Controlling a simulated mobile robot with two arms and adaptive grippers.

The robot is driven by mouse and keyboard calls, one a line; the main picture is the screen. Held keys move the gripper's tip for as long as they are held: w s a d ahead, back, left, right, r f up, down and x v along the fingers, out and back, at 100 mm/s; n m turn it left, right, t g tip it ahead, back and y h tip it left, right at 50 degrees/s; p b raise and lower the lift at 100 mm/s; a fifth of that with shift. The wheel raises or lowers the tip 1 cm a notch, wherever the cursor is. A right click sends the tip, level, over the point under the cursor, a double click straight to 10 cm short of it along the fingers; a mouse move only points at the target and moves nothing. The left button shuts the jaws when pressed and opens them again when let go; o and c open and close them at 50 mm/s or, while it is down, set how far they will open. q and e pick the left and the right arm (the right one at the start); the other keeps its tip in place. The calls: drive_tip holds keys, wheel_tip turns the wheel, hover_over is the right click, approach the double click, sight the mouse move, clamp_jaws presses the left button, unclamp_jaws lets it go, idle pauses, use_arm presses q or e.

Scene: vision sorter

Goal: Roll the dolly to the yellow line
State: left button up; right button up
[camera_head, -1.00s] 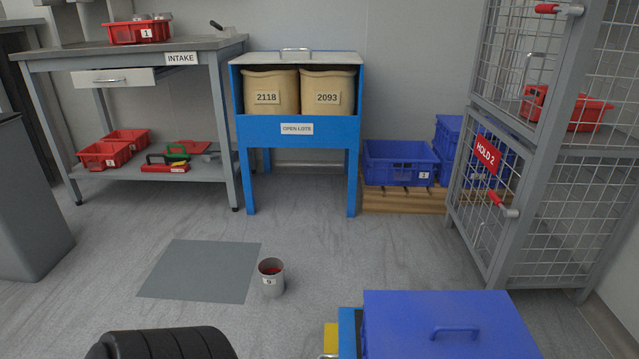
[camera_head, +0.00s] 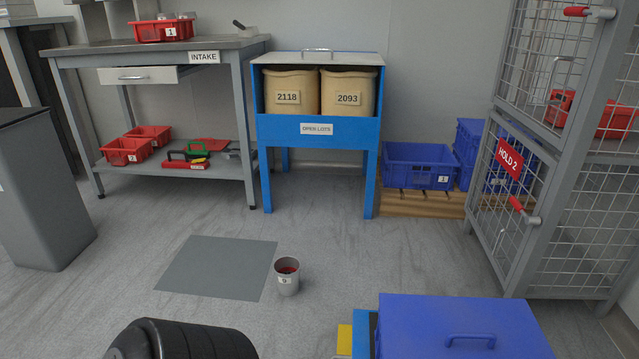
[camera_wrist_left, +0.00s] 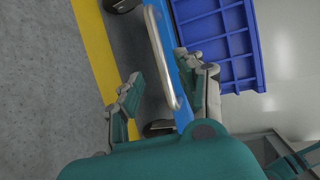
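The dolly (camera_head: 362,335) shows as a blue edge at the bottom of the head view, beside a blue crate with a closed lid (camera_head: 460,325). In the left wrist view its blue frame (camera_wrist_left: 187,65), dark wheels and a metal push bar (camera_wrist_left: 162,60) show. The yellow line (camera_wrist_left: 95,45) runs along the floor beside the dolly there; a bit of yellow (camera_head: 345,340) shows in the head view. My left gripper (camera_wrist_left: 165,92) is open, its fingers spread on either side of the bar's near end; contact cannot be told.
A grey cup (camera_head: 287,284) stands by a grey floor mat (camera_head: 215,267). Behind are the intake bench (camera_head: 150,47), the blue open-lots stand (camera_head: 350,130), blue crates on a pallet (camera_head: 410,204) and a wire cage (camera_head: 530,190).

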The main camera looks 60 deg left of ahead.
use_arm(q)
drive_tip(key=shift+v, duration=2.1)
